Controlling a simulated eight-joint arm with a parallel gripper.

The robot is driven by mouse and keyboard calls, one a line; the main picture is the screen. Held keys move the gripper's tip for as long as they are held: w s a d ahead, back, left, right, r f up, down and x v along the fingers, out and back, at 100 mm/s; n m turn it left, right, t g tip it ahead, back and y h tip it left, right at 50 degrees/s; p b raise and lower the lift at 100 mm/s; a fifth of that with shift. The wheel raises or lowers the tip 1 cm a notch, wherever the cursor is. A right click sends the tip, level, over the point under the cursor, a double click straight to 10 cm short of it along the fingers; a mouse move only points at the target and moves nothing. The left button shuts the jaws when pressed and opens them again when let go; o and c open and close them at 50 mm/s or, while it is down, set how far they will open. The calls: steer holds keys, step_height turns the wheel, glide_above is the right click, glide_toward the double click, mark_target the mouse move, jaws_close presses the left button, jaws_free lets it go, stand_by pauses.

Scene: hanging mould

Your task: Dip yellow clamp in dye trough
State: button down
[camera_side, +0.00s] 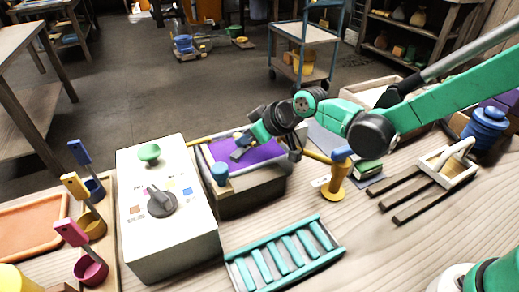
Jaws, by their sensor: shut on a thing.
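I cannot tell whether the clamp touches the dye.
A white control box (167,215) with a green button and dark knob stands left of the trough. A teal-slatted rack (285,255) lies in front. A yellow stand (337,184) with a blue top is right. Scoops (91,222) stand far left.

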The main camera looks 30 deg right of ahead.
steer(key=shift+r, duration=3.5)
